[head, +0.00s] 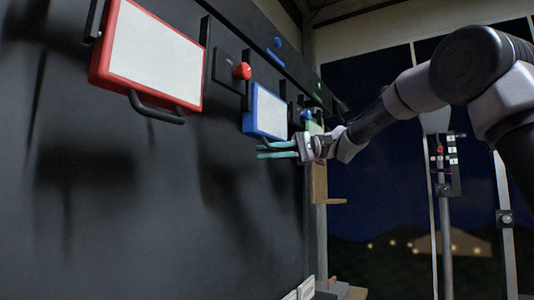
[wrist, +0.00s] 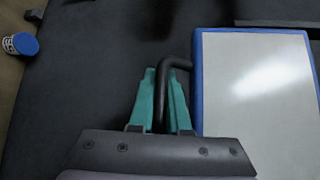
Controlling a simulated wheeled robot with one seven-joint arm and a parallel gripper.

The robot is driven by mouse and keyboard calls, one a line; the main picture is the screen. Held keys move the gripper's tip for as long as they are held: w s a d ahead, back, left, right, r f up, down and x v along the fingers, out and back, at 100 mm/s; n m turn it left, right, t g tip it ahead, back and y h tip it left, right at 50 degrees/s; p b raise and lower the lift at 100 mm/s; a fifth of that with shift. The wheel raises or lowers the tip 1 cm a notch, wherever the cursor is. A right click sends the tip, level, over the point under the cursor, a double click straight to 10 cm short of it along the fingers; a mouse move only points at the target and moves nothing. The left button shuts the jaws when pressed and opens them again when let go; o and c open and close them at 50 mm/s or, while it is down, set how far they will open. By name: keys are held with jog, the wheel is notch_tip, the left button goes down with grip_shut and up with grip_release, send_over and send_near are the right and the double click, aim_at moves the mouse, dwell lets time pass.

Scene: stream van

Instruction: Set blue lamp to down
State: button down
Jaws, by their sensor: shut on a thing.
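The blue lamp (head: 268,113) is a white panel in a blue frame, mounted on the dark wall in the middle of the head view. It fills the right side of the wrist view (wrist: 258,85). Its bent black handle (wrist: 178,64) comes off the frame edge and runs between my teal fingers. My gripper (head: 262,150) is shut on this handle, just below the lamp in the head view; the fingertips (wrist: 163,76) show on both sides of the bar. The fingers hide part of the handle in the head view.
A larger red lamp (head: 155,62) with a black handle is on the wall to the left. A red knob (head: 242,71) sits between the lamps, and a blue knob (head: 306,115) is just right of the blue lamp. The wall below is clear. A wooden ledge (head: 330,201) juts out beneath my wrist.

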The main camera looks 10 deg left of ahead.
jog(key=w+a+r+n+g+y, duration=0.2)
jog(key=a+n+g+y, duration=0.1)
jog(key=a, duration=0.4)
jog(key=shift+w+n+y, duration=0.25)
jog(key=shift+n+y, duration=0.35)
jog(key=shift+n, duration=0.8)
jog(key=shift+r, duration=0.15)
jog(key=c, duration=1.2)
grip_release()
jog(key=shift+o, duration=0.2)
jog(key=v, duration=1.1)
